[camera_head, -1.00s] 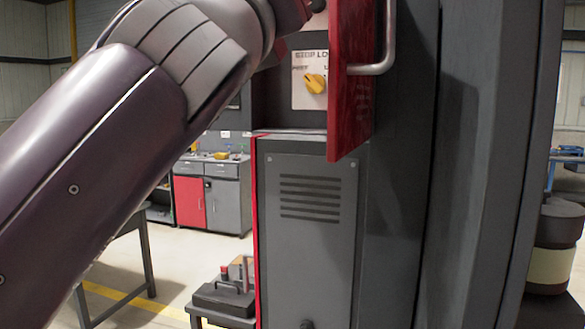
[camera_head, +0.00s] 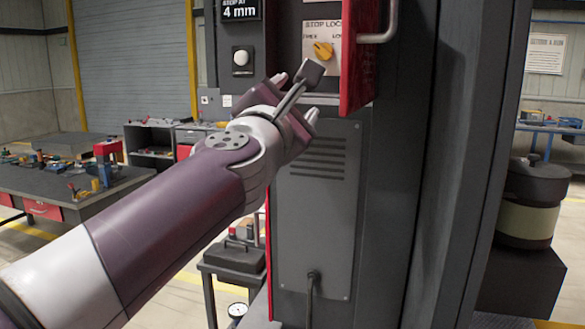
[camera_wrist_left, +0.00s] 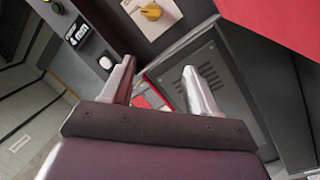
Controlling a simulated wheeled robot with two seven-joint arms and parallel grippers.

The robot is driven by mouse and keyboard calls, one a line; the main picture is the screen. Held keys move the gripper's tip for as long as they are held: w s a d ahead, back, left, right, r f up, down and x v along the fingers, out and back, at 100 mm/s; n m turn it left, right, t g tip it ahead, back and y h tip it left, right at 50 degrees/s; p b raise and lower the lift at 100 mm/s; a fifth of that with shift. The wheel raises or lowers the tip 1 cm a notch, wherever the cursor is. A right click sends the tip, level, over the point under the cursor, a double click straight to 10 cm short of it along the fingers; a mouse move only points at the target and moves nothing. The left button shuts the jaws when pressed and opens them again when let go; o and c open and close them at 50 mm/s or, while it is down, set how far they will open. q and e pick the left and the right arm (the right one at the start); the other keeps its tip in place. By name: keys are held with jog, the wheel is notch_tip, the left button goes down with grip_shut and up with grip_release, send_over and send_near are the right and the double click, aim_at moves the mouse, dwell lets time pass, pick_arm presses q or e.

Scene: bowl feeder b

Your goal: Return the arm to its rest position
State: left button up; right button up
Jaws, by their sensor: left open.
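My left arm comes in from the left in the head view. Its gripper (camera_head: 295,97) is in front of the cabinet, below the yellow knob (camera_head: 323,50) and beside the open red door (camera_head: 360,60). In the left wrist view the gripper (camera_wrist_left: 160,82) has its two fingers apart with nothing between them. The knob (camera_wrist_left: 151,12) sits on its pale plate beyond the fingertips, apart from them. My right gripper is not in view.
The grey cabinet (camera_head: 318,240) has a vented lower panel and a white button (camera_head: 242,58) at upper left. A workbench (camera_head: 60,185) with several tools stands at left. A dark drum (camera_head: 532,205) stands at right. The door handle (camera_head: 385,25) sticks out.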

pick_arm(q)
jog(key=w+a+f+m+g, duration=0.1)
jog(key=a+f+m+g, duration=0.2)
jog(key=f, duration=0.7)
jog(key=w+f+m+g+y, duration=0.1)
jog(key=f+m+g, duration=0.1)
jog(key=f+m, duration=0.55)
jog(key=w+a+f+m+g, duration=0.1)
jog(key=a+f+m+g, duration=0.15)
jog(key=f, duration=0.95)
jog(key=s+a+f+m+g+y, duration=0.2)
jog(key=s+a+f+m+g, duration=0.3)
jog(key=s+f, duration=0.6)
jog(key=s+a+f+m+g+y, duration=0.2)
jog(key=s+a+f+m+g, duration=0.3)
jog(key=s+f, duration=0.7)
jog(key=a+f+g, duration=0.1)
jog(key=a+f, duration=0.1)
jog(key=shift+a+y+p, duration=0.3)
jog(key=shift+a+p, duration=0.05)
jog(key=shift+o, duration=0.4)
jog(key=shift+r, duration=0.1)
